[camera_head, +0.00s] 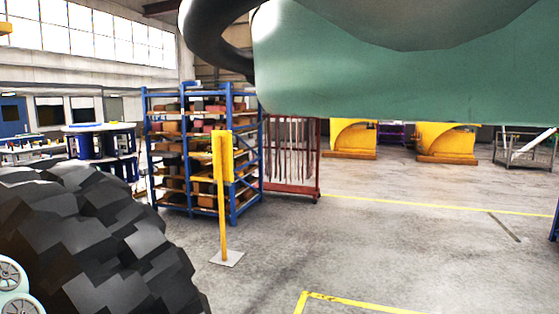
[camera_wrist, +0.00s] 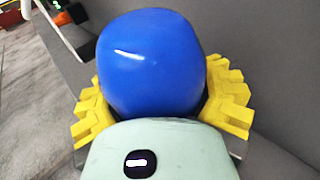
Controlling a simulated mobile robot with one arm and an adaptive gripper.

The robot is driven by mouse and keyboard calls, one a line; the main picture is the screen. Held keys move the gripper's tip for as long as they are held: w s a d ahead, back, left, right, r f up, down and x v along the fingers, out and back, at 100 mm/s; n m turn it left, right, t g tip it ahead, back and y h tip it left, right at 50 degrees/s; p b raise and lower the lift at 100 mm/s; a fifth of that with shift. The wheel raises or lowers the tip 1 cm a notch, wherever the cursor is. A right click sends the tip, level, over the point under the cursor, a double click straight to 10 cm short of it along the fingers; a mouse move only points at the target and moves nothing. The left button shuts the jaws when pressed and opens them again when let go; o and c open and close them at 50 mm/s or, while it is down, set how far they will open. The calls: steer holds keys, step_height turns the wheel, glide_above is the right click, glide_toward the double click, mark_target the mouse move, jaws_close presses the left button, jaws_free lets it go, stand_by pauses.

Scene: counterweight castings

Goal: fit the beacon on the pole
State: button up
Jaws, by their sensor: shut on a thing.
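A rounded glossy blue thing, which looks like the beacon (camera_wrist: 152,62), sits between the yellow fingers of my gripper (camera_wrist: 162,106) in the wrist view. The fingers touch or nearly cover its two sides, and my gripper is shut on it. Its underside is hidden behind the gripper body. A plain grey surface lies behind it. My gripper and the beacon do not show in the head view. A yellow post (camera_head: 222,205) with a yellow plate stands upright on a small floor base in the head view. I cannot tell whether it is the task's pole.
A large black tyre (camera_head: 95,240) fills the lower left of the head view. A blue shelf rack (camera_head: 232,205) with boxes and a red rack (camera_head: 318,165) stand behind the post. Yellow castings (camera_head: 447,142) stand farther back. The floor at centre right is clear, with yellow lines.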

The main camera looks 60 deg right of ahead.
steer(key=shift+f+b, duration=0.45)
steer(key=shift+f, duration=0.2)
steer(key=o, duration=1.5)
steer(key=shift+c, duration=0.2)
steer(key=v, duration=1.2)
steer(key=shift+d+r, duration=0.1)
